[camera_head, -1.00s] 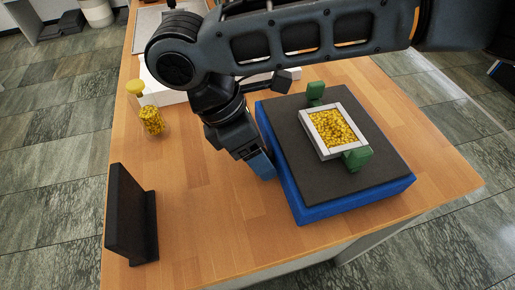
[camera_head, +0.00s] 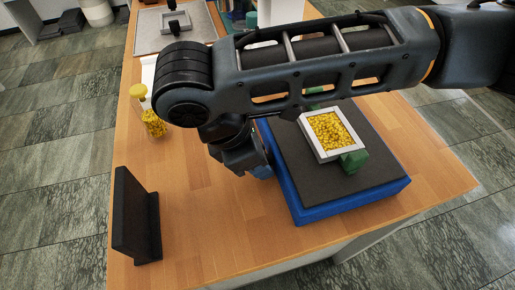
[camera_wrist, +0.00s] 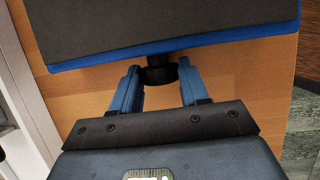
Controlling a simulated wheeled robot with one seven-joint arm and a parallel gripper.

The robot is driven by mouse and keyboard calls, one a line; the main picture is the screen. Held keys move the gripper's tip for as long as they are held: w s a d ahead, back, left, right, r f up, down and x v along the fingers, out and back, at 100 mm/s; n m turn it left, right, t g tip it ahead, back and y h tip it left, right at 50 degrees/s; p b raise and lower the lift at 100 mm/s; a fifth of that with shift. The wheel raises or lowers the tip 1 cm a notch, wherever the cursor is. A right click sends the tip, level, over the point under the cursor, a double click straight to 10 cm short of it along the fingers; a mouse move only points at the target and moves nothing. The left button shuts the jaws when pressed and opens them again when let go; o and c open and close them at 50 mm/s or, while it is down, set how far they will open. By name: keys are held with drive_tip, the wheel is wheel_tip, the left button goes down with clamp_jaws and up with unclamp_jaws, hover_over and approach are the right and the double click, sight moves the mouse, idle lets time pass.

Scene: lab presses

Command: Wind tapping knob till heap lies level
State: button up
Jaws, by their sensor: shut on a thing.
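A white square tray (camera_head: 309,128) filled with yellow grains (camera_head: 331,131) sits on a dark grey plate (camera_head: 303,171) on a blue base (camera_head: 340,209), between green blocks, one of them a green block (camera_head: 354,161) at its near corner. The grains spread across the tray; I cannot tell how even their surface is. In the wrist view, a black knob (camera_wrist: 160,73) sticks out from the blue base's side. My gripper (camera_wrist: 158,76) has its two blue fingers shut on it from either side. In the head view, my gripper (camera_head: 263,170) is at the base's left side, and the knob is hidden.
A jar of yellow grains (camera_head: 153,124) with a yellow lid stands left of my arm. A black upright plate (camera_head: 133,215) stands at the table's near left. A grey tray (camera_head: 150,32) lies at the far end. The wooden table (camera_head: 205,220) is bare between the plate and base.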

drive_tip(key=shift+s+t+y, duration=0.15)
drive_tip(key=shift+t+y, duration=0.15)
drive_tip(key=shift+t, duration=0.5)
drive_tip(key=o, duration=1)
drive_tip(key=shift+v, duration=3.85)
